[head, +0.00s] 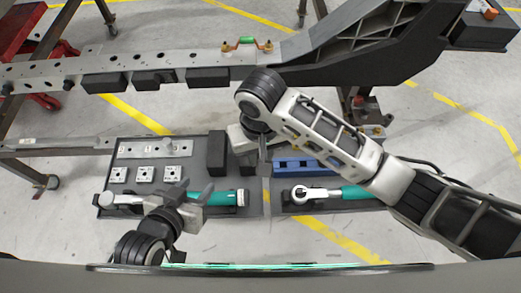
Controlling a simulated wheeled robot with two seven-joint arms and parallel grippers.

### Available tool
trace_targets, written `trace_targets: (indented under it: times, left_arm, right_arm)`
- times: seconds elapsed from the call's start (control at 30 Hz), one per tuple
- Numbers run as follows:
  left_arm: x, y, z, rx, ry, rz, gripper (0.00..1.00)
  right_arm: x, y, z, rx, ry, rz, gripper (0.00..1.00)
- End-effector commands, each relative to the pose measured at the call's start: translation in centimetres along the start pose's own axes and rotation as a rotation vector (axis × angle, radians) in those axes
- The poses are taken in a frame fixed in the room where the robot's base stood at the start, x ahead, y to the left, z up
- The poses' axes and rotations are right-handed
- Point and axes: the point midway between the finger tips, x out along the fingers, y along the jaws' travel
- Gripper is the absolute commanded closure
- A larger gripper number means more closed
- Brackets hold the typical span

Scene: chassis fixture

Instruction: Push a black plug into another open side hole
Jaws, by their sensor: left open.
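The grey chassis rail (160,66) runs across the back, with a row of small holes along its side. Small dark round plugs (68,85) show on its side face at the left. My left gripper (190,190) is open at the lower left, over the tray near a teal-handled tool (225,198), well apart from the rail. I cannot see a plug in it. My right gripper (262,162) points down over the middle of the tray, beside a blue block (300,165). Its wrist hides most of its fingers and whatever is below them.
The dark tray (190,212) holds a numbered plate (150,149), small white holed blocks (145,174), a black box (216,153) and a ratchet (318,194). Black blocks (152,81) hang along the rail's lower edge. Open floor separates tray and rail.

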Motion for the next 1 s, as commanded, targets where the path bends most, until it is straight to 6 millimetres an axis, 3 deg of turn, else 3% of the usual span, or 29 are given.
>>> trace_targets:
  times: [0.4,0.83,0.93,1.0]
  left_arm:
    - [-1.3,-0.4,-1.6,0.028,-0.015,-0.014,0.55]
    - [-1.1,-0.5,-1.5,0.017,-0.017,-0.023,0.55]
    - [-1.1,-0.5,-1.5,0.017,-0.017,-0.023,0.55]
    - [-1.1,-0.5,-1.5,0.017,-0.017,-0.023,0.55]
  right_arm:
    - [-2.9,0.0,0.1,-0.001,0.0,0.0,1.0]
    - [-3.0,0.0,0.1,0.0,0.0,0.0,1.0]
    - [-2.8,1.1,0.3,0.019,-0.006,-0.004,1.0]
    - [-2.5,2.9,0.8,0.054,-0.014,-0.012,1.0]
